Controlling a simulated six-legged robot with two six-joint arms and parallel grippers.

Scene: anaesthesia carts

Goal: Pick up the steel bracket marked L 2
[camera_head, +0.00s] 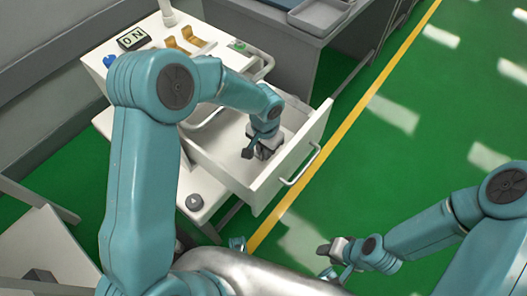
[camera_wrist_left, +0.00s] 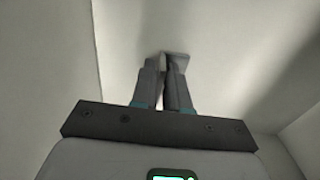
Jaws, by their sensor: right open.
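No mark reading L 2 is legible in either view, so I cannot pick out the steel bracket. My left gripper (camera_head: 258,150) is low inside the cart's open white drawer (camera_head: 222,170). In the left wrist view its two dark grey fingers (camera_wrist_left: 165,72) lie close together against the pale drawer surface. A flat grey edge shows at their tips; I cannot tell whether it is a fingertip or a held part. My right gripper (camera_head: 332,260) is open above the green floor at the lower right, away from the cart.
The white cart top (camera_head: 100,70) carries a dark display (camera_head: 132,38), two tan pieces (camera_head: 190,40), a green knob (camera_head: 240,46) and a blue knob. The drawer front (camera_head: 292,158) and its handle stand out over the floor. A grey bench with a tray (camera_head: 320,14) is behind. Green floor is clear at right.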

